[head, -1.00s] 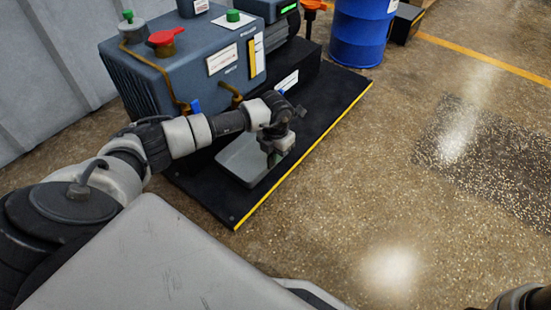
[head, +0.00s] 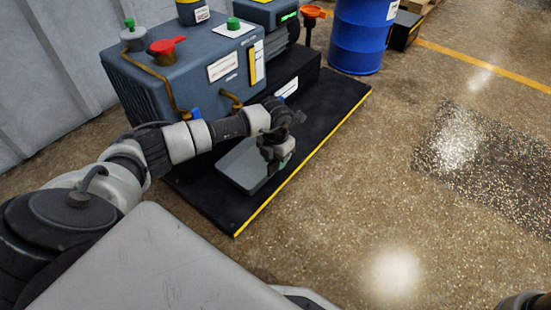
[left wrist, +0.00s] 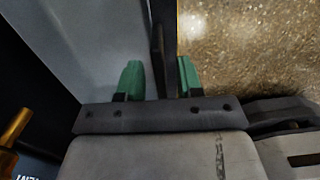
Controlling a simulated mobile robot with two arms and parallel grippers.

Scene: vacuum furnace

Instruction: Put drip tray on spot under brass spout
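The drip tray (head: 240,168) is a grey shallow tray on the black platform, in front of the blue-grey machine. A brass spout (head: 231,98) sticks out of the machine low on its front, behind the tray. My left gripper (head: 281,162) is down at the tray's right side. In the left wrist view, its green fingers (left wrist: 160,80) stand on either side of the tray's dark wall (left wrist: 160,35), with a gap visible at the left finger. The gripper looks open around the wall. I cannot make out a marked spot.
The black platform (head: 330,95) has a yellow front edge and free room to the right of the tray. A brass tap with a blue handle (head: 196,113) is beside my left forearm. A blue drum (head: 358,35) stands at the back. The floor at right is clear.

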